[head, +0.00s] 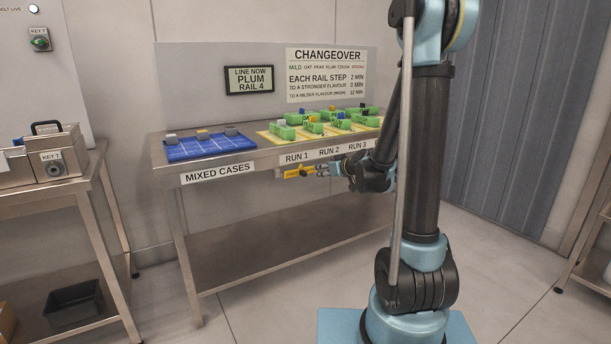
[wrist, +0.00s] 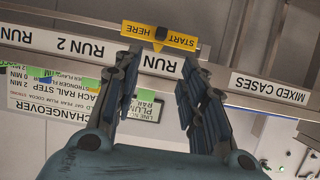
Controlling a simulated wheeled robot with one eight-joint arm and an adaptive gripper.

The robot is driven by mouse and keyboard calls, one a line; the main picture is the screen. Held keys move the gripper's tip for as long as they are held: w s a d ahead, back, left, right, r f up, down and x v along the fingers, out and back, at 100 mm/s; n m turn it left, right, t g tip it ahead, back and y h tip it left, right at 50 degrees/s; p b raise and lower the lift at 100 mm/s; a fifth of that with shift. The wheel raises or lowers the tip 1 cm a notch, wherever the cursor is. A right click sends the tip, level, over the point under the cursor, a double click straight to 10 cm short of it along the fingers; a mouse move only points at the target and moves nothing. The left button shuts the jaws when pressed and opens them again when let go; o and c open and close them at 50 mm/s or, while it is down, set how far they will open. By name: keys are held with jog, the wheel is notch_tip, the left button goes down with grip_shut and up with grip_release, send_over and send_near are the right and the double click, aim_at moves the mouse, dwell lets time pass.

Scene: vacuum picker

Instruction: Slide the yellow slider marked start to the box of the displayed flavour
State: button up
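The yellow slider (head: 296,173) sits on the front edge of the table, below the RUN labels. In the wrist view the slider (wrist: 178,39), marked START HERE, has a dark knob and lies just past my fingertips. My gripper (wrist: 161,60) is open, with its two fingers apart and nothing seen between them but the table front and a RUN label behind. In the head view my gripper (head: 322,170) is close to the slider's right; contact cannot be told. The display (head: 249,80) reads LINE NOW PLUM, RAIL 4. Several green boxes (head: 284,131) stand on the yellow board (head: 265,134).
A blue gridded mat (head: 195,150) with small blocks lies on the table's left, above the MIXED CASES label (head: 218,173). The CHANGEOVER sign (head: 327,73) is on the back panel. A side bench (head: 88,170) stands left. Floor before the table's left half is clear.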

aim_at(305, 172)
jog(key=x, duration=1.6)
jog(key=shift+w+a+f, duration=0.15)
jog(key=shift+w+a, duration=0.05)
jog(key=shift+w, duration=0.15)
jog(key=shift+c, duration=0.5)
grip_shut()
